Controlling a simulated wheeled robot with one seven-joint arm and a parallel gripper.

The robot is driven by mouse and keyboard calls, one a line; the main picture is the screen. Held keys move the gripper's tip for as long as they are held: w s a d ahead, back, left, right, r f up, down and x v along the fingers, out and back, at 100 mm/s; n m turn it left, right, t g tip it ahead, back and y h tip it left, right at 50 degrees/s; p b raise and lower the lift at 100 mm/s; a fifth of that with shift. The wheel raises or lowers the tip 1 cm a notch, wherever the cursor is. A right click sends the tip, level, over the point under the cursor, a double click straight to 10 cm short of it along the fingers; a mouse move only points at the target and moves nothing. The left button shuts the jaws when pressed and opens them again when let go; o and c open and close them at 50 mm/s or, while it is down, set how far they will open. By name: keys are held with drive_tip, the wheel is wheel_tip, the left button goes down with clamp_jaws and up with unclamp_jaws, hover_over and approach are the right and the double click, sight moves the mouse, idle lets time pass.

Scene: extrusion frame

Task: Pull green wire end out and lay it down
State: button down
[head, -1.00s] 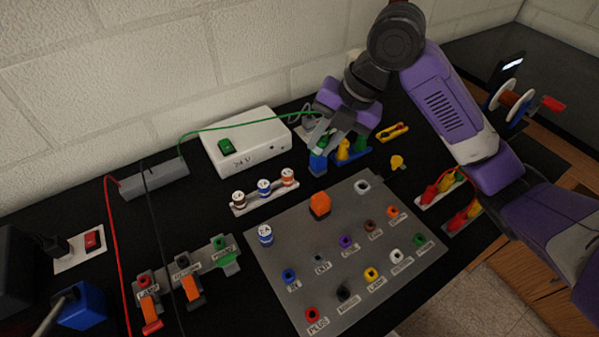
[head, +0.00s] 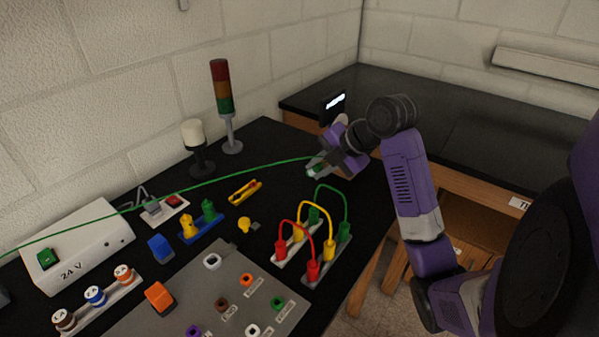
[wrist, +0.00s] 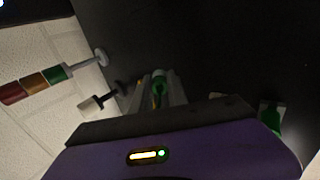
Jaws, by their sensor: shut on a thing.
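My gripper (head: 316,168) is shut on the end of the green wire (head: 230,176), above the far right part of the black bench top. The wire runs from the gripper leftward over the white 24 V box (head: 80,248) and out of the picture. In the wrist view the green wire end (wrist: 159,82) sits between the two fingers, pointing away from the palm over dark bench surface. The wire's other end is out of view.
Red, yellow and green jumper leads (head: 313,235) stand in two strips below the gripper. A signal tower (head: 223,100) and a white-topped lamp (head: 195,140) stand behind, left. A yellow clamp-like piece (head: 245,192) lies nearby. Bench around the gripper looks bare.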

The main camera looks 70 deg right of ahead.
drive_tip(key=shift+s+d+f+t, duration=0.1)
drive_tip(key=shift+s+d+t, duration=0.05)
drive_tip(key=shift+t, duration=0.15)
drive_tip(key=shift+f+t, duration=0.1)
drive_tip(key=shift+t, duration=0.2)
drive_tip(key=shift+f+b, duration=1.5)
drive_tip(key=shift+f, duration=1.4)
drive_tip(key=c, duration=1.2)
unclamp_jaws()
drive_tip(key=shift+a+v, duration=0.2)
drive_tip(key=shift+v, duration=3.65)
